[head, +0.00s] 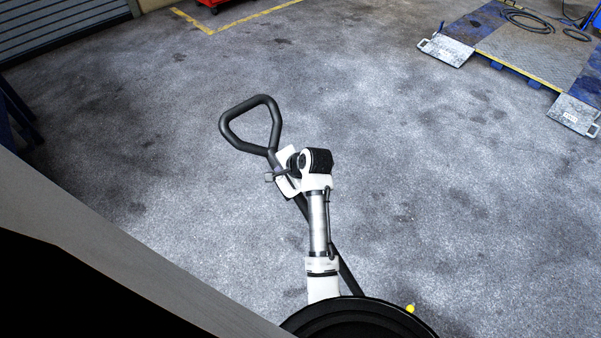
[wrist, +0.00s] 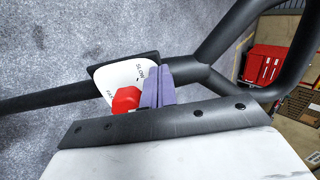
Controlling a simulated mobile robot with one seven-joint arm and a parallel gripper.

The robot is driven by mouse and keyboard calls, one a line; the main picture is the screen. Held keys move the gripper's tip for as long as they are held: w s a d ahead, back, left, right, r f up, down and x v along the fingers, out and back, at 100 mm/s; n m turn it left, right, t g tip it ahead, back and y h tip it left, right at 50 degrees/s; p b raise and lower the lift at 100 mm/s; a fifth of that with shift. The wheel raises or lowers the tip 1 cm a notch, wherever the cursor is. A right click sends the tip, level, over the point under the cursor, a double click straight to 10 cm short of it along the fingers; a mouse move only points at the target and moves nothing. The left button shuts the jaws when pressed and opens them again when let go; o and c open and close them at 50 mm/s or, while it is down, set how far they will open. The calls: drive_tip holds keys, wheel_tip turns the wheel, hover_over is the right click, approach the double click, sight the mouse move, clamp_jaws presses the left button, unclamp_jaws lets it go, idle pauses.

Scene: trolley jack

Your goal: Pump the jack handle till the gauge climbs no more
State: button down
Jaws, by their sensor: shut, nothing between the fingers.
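The black jack handle with its looped grip (head: 272,128) stands left of my arm in the head view. In the wrist view its bar (wrist: 45,101) runs from the left to the loop at the right. A white plate (wrist: 125,76) marked SLOW and FAST, with a red knob (wrist: 126,100), sits by the bar. My gripper (wrist: 158,84) is shut and empty, its purple-grey fingers close beside the knob and in front of the bar. I cannot tell whether they touch. No gauge is recognisable, and the jack's body is not clearly visible.
A ramped platform (head: 525,60) with metal end plates lies at the far right, with a black hose (head: 527,20) on it. A red object (wrist: 265,65) stands beyond the loop. The stained grey floor (head: 400,150) around the handle is largely clear.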

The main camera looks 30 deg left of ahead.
drive_tip(key=w+a+f+b, duration=0.2)
drive_tip(key=a+f+b, duration=0.2)
drive_tip(key=a+f, duration=0.2)
drive_tip(key=w+a+f+h+b, duration=0.1)
drive_tip(key=a+f+b, duration=0.4)
drive_tip(key=f, duration=0.5)
drive_tip(key=shift+w+a+f+g+h, duration=0.3)
drive_tip(key=shift+w+a, duration=0.15)
drive_tip(key=shift+w, duration=0.25)
drive_tip(key=shift+r, duration=0.15)
drive_tip(key=a+r+p+v, duration=0.1)
drive_tip(key=p+v, duration=0.2)
drive_tip(key=v, duration=1)
drive_tip(key=shift+w+r, duration=0.2)
drive_tip(key=shift+r, duration=0.1)
